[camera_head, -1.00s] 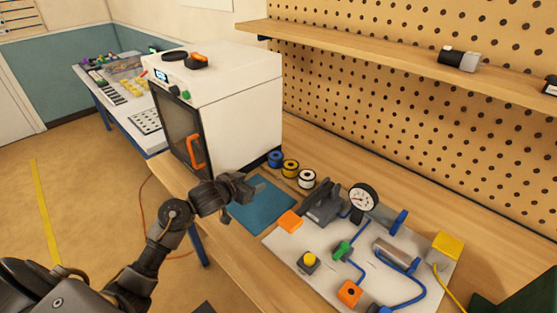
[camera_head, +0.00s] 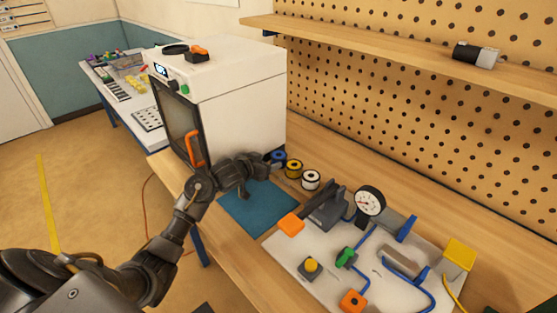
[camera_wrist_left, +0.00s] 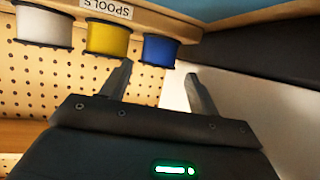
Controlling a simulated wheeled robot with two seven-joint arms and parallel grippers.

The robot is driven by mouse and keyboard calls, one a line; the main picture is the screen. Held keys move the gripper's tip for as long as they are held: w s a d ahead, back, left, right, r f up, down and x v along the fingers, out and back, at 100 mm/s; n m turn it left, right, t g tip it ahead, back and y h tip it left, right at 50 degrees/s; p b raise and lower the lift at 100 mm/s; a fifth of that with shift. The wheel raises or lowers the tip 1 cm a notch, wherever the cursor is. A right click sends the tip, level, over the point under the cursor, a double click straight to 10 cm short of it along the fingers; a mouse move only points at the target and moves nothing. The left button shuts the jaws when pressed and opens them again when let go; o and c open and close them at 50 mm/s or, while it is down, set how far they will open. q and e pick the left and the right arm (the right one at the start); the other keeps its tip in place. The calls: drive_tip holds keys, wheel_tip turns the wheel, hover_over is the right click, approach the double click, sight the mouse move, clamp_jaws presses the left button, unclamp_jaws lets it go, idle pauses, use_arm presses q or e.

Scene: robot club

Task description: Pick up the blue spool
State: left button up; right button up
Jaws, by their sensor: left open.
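The blue spool (camera_head: 278,158) stands on the bench beside the white cabinet, at the left end of a row with a yellow spool (camera_head: 294,169) and a white spool (camera_head: 311,180). My left gripper (camera_head: 262,167) is open and empty, just left of the blue spool, and hides part of it. In the left wrist view the blue spool (camera_wrist_left: 160,50) lies beyond the open fingers (camera_wrist_left: 158,85), nearly centred between them. The yellow spool (camera_wrist_left: 108,39) and white spool (camera_wrist_left: 44,27) are to its left there. My right gripper is not in view.
The white cabinet (camera_head: 240,100) with an orange handle stands close to my left gripper. A blue mat (camera_head: 258,207) lies below the gripper. A board (camera_head: 290,258) with a gauge and tubing is to the right. A pegboard wall and shelf (camera_head: 400,57) are behind.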

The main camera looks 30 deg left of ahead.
sight(274, 159)
use_arm(q)
drive_tip(key=x, duration=0.5)
drive_tip(key=shift+d+r, duration=0.1)
drive_tip(key=shift+r, duration=0.05)
drive_tip(key=c, duration=0.6)
drive_tip(key=shift+c, duration=0.6)
drive_tip(key=shift+r, duration=0.1)
